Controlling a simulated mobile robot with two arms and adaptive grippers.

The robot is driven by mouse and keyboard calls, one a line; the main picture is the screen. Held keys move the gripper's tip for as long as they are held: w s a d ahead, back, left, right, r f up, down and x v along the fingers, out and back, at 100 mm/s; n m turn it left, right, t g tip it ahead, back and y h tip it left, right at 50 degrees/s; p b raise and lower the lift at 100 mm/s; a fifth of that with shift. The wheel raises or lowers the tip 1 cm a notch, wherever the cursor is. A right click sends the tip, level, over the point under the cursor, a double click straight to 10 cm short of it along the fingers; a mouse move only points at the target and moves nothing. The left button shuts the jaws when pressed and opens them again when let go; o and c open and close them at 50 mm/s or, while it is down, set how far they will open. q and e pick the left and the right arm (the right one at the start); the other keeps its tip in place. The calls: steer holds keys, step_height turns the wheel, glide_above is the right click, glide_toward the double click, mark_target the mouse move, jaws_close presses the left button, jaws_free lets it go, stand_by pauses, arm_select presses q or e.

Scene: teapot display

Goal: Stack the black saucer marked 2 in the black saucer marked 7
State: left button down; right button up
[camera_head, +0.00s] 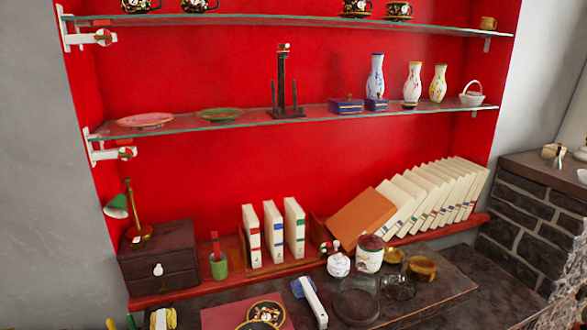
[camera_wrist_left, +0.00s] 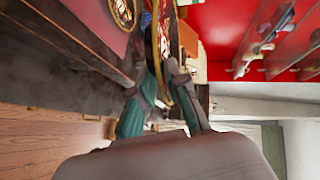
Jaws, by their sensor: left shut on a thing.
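In the head view, two black saucers with gold rims show at the bottom edge. The farther one (camera_head: 266,311) is on the red mat (camera_head: 222,317); the nearer one (camera_head: 258,326) is cut off by the frame. I cannot read their numbers. In the left wrist view, my left gripper (camera_wrist_left: 166,72) is shut on the gold rim of a dark saucer (camera_wrist_left: 166,35), seen nearly edge-on. Another saucer (camera_wrist_left: 123,10) lies on the mat beside it. I cannot tell which head-view saucer is held. My right gripper is out of view.
A blue and white tool (camera_head: 314,302) lies right of the mat. A clear glass dish (camera_head: 357,302), a white sugar pot (camera_head: 338,264) and a cup (camera_head: 370,254) stand farther right. A dark drawer box (camera_head: 158,256) and upright books (camera_head: 272,231) are behind.

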arm_select(q)
steer(key=s+a+r+n+y+b, duration=0.3)
steer(key=s+a+r, duration=0.4)
steer(key=a, duration=0.4)
steer(key=shift+r+n+t+y+b, duration=0.3)
steer(key=shift+r+t+y+b, duration=0.15)
steer(key=shift+y+b, duration=0.35)
